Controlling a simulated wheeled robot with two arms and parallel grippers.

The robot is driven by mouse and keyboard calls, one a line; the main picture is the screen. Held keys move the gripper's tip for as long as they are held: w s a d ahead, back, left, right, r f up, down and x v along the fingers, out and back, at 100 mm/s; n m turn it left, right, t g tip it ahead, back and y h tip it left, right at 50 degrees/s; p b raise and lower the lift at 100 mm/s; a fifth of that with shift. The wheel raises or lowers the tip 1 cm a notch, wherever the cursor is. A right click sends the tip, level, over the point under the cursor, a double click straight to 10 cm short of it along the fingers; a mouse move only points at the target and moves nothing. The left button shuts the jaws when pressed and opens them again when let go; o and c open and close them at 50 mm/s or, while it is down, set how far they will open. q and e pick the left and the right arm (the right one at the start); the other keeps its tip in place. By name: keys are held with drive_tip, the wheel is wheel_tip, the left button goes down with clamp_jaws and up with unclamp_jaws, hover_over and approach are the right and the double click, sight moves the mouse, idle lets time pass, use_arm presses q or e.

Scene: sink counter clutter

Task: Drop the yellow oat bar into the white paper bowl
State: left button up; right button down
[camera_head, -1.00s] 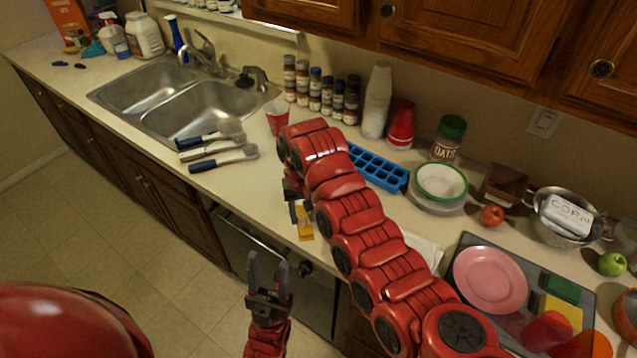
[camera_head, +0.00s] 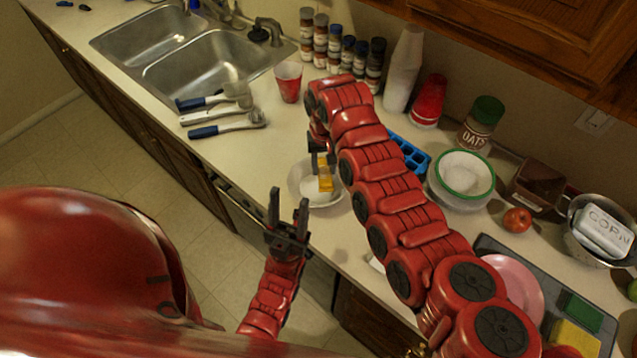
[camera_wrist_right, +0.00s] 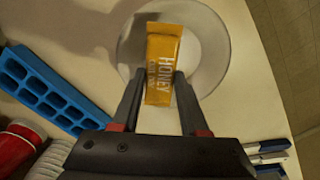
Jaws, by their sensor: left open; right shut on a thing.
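The yellow oat bar (camera_head: 326,184), with "HONEY" printed on it in the wrist view (camera_wrist_right: 164,55), is held in my right gripper (camera_head: 321,164). The fingers are shut on its lower part in the wrist view. A white bowl (camera_head: 301,181) stands on the counter near the front edge. The bar is over the bowl in both views and covers part of it; in the wrist view the bowl (camera_wrist_right: 213,50) shows behind the bar. The gap between bar and bowl is hard to tell. My left gripper (camera_head: 289,208) is open and empty, in front of the counter edge.
The sink (camera_head: 200,65) is at back left.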

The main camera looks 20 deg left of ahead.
drive_tip(key=shift+f, duration=0.6)
drive_tip(key=shift+s+f, duration=0.1)
drive_tip(key=shift+f, duration=0.05)
drive_tip(key=shift+c, duration=1.7)
unclamp_jaws()
